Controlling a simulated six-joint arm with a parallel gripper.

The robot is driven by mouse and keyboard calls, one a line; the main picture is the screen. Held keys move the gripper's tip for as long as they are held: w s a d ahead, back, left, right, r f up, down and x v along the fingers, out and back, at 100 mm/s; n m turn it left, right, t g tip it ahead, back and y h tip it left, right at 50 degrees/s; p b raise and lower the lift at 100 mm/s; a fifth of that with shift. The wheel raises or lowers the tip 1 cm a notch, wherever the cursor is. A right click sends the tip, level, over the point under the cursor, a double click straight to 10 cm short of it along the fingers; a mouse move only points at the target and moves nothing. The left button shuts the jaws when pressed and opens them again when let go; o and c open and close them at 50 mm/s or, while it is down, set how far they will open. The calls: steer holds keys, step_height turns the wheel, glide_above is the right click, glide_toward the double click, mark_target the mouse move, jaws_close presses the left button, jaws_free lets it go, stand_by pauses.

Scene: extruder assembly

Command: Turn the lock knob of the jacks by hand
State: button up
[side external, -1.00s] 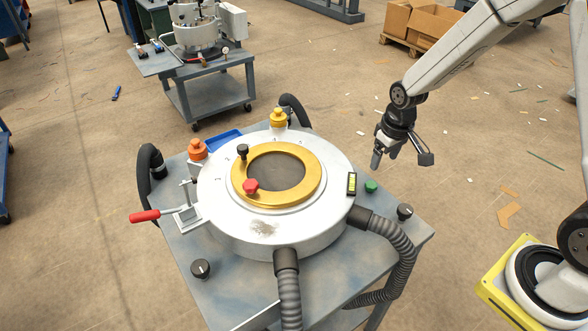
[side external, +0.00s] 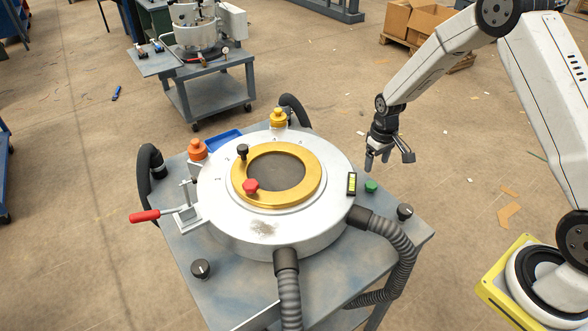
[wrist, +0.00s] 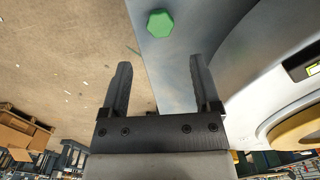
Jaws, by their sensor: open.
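A green hexagonal knob (side external: 371,186) sits on the grey cart top, just right of the round silver housing. It also shows in the wrist view (wrist: 160,23), at the top, beyond my fingertips. Two black round knobs with a pointer mark stand on the cart, one at the right corner (side external: 404,211) and one at the front left (side external: 201,268). I cannot tell by sight which one locks the jacks. My gripper (side external: 377,162) points down above the cart's right back edge, a little above and behind the green knob. In the wrist view its fingers (wrist: 160,65) are apart and empty.
The silver housing (side external: 235,230) with its gold ring (side external: 310,190) and red knob (side external: 251,186) fills the cart's middle. A ribbed hose (side external: 404,255) curves along the right side. A red-handled clamp (side external: 145,216) stands left. The space above the green knob is clear.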

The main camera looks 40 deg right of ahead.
mark_target(372, 184)
steer(key=shift+f, duration=3.9)
steer(key=shift+c, duration=0.2)
steer(key=c, duration=0.9)
